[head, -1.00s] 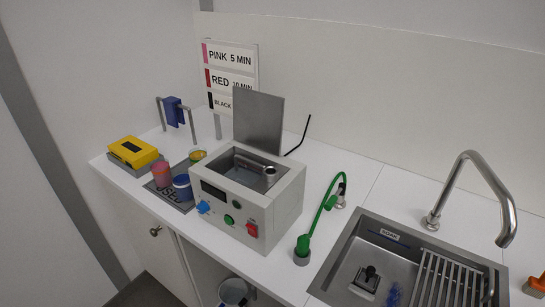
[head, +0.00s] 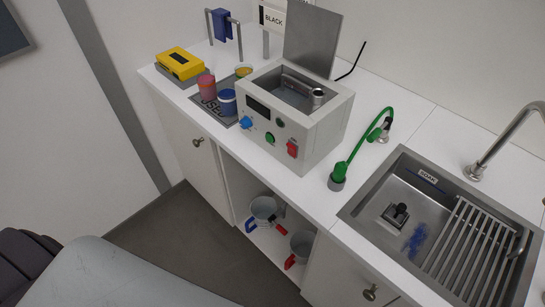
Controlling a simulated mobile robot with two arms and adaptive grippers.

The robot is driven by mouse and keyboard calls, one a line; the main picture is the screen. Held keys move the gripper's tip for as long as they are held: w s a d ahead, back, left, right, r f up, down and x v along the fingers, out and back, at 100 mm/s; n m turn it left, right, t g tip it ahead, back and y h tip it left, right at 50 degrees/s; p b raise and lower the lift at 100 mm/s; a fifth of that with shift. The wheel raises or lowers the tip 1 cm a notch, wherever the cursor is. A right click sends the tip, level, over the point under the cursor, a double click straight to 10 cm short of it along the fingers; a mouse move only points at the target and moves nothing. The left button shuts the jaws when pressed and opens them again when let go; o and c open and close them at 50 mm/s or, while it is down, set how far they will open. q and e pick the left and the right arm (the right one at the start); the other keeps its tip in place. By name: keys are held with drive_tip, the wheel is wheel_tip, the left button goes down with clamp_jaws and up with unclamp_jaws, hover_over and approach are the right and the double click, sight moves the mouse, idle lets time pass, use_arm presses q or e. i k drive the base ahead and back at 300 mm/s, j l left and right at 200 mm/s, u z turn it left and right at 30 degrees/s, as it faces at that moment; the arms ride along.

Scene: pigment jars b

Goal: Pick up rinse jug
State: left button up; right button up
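Two grey jugs stand on the open shelf under the counter. One jug (head: 264,207) has a blue handle and a red piece at its right side. The other jug (head: 302,242) has a red handle and stands to its right, close to the cabinet's right wall. No label shows on either, so I cannot tell which is the rinse jug. Neither of my grippers is in view.
Above the shelf, a white machine (head: 325,123) with a raised lid stands on the counter. Beside it are colored jars, a yellow box (head: 180,62) and a green hose (head: 362,147). A sink (head: 375,200) lies at right. The floor (head: 185,225) before the shelf is clear.

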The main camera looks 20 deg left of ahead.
sight(261, 208)
drive_tip(key=j+u, duration=0.2)
drive_tip(key=u, duration=0.5)
